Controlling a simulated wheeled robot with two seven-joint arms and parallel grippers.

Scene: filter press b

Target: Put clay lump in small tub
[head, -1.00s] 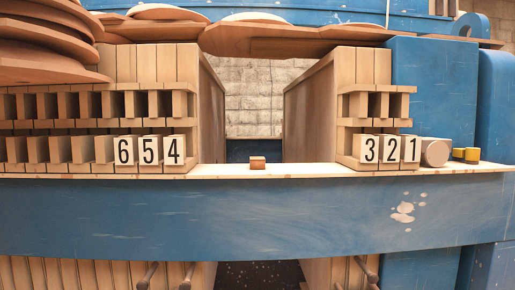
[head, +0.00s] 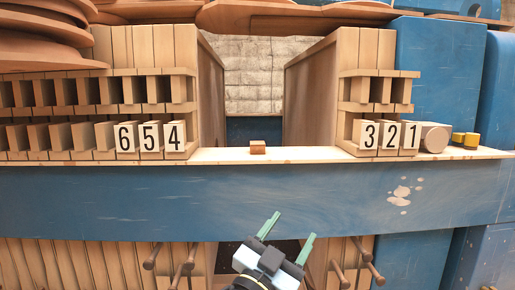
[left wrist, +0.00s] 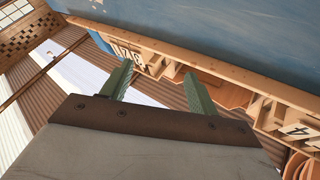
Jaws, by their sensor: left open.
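A small reddish-brown block, which looks like the clay lump (head: 258,147), sits on the pale wooden ledge (head: 290,155) in the gap between two wooden racks. My left gripper (head: 293,226) is open and empty, in front of the blue beam, below and slightly right of the lump. In the left wrist view its two green fingers (left wrist: 159,68) stand apart with nothing between them. I cannot make out the lump in that view. I cannot identify a small tub in any view. My right gripper is out of view.
Numbered blocks (head: 150,136) line the left rack, and more (head: 390,135) line the right one. A pale cylinder (head: 435,137) and yellow pieces (head: 466,139) stand at the ledge's right. A blue beam (head: 120,200) runs below. The ledge around the lump is clear.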

